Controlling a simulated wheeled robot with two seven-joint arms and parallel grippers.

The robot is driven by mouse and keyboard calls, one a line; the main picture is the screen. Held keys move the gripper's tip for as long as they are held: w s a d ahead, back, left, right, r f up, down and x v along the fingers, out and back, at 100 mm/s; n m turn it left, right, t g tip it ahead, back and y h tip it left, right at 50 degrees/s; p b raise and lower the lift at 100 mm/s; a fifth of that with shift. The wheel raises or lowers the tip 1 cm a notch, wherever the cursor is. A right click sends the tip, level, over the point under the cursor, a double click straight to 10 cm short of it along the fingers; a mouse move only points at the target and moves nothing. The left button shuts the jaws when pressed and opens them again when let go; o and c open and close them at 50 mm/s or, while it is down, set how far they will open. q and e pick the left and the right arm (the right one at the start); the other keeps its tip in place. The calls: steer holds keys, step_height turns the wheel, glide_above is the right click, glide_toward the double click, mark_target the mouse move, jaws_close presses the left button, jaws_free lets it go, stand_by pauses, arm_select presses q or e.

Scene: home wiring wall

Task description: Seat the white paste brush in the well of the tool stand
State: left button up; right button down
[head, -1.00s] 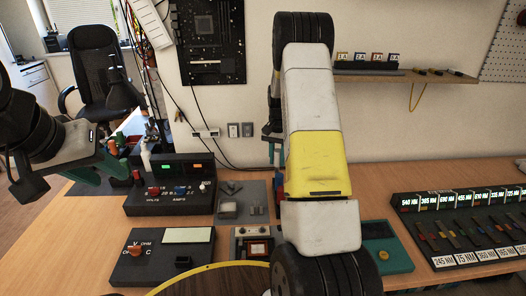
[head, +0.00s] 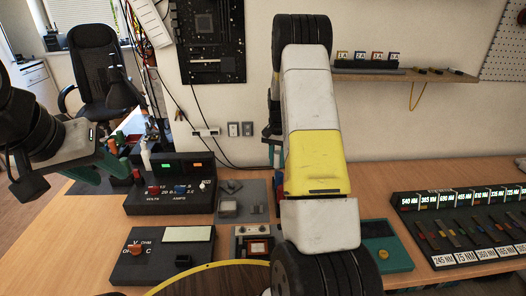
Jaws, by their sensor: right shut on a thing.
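My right arm covers the middle of the head view. Only a dark part of my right gripper (head: 272,134) shows at its left edge, above the bench. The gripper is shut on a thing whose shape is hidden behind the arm. I cannot make out the white paste brush for certain. A slim white upright object (head: 145,155) stands at the back left, but I cannot tell what it is. I cannot clearly identify the tool stand or its well. My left gripper (head: 103,168), with teal fingers, is at the left; its finger gap is unclear.
A power supply (head: 168,205), a multimeter box (head: 150,265) and a grey plate (head: 255,212) with small parts stand on the wooden bench (head: 75,225). A teal-edged box (head: 388,248) and a rack of labelled slots (head: 465,225) are to the right. A shelf (head: 405,77) hangs above.

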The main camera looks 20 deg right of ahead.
mark_target(278, 152)
steer(key=shift+f, duration=2.15)
steer(key=c, duration=1.1)
jaws_free()
steer(key=shift+o, duration=0.2)
step_height(278, 152, up, 8)
steer(key=shift+f, duration=0.1)
